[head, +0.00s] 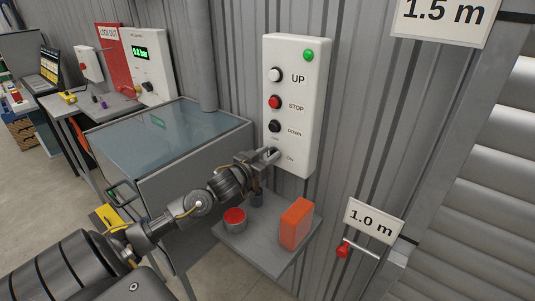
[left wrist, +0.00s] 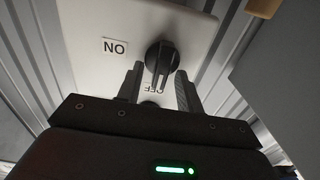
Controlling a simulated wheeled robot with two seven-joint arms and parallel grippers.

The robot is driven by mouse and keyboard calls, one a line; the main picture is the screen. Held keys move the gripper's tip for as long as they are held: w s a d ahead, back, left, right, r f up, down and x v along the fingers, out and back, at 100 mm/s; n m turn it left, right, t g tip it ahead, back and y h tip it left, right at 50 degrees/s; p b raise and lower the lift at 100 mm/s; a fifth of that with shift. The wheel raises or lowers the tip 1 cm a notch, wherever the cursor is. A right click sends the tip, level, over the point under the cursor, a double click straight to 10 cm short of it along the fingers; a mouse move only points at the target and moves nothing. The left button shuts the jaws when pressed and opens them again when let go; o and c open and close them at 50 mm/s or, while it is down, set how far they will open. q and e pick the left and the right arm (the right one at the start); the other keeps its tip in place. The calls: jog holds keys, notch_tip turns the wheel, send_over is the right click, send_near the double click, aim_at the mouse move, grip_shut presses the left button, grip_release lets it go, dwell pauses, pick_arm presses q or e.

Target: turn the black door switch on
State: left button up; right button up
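The black door switch (left wrist: 162,57) is a round knob with a raised bar, low on the white control panel (head: 298,75). In the left wrist view its bar points toward the OFF label, away from the ON label (left wrist: 115,48). My left gripper (head: 270,154) is at the bottom of the panel and largely hides the switch in the head view. In the left wrist view its two fingers (left wrist: 160,82) are apart, with the bar between their tips. I cannot tell whether either finger touches it. My right gripper is not in view.
The panel has UP, STOP (head: 275,102) and DOWN buttons and a green lamp (head: 308,56). Below is a small shelf (head: 262,250) with an orange block (head: 296,224) and a red-topped can (head: 235,218). A glass-topped grey cabinet (head: 170,130) stands left of the panel.

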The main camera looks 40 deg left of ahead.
pick_arm(q)
grip_shut()
dwell(0.4)
jog(key=m, duration=0.4)
jog(key=shift+d, duration=0.25)
jog(key=m+b, duration=0.2)
jog(key=m, duration=0.2)
jog(key=f+m+b, duration=0.1)
jog(key=m+b, duration=0.1)
jog(key=m, duration=0.3)
jog(key=d+m+b, duration=0.1)
jog(key=m+b, duration=0.1)
jog(key=m, duration=0.2)
jog(key=shift+f+m, duration=0.25)
jog(key=shift+m, duration=0.15)
jog(key=shift+a, duration=0.1)
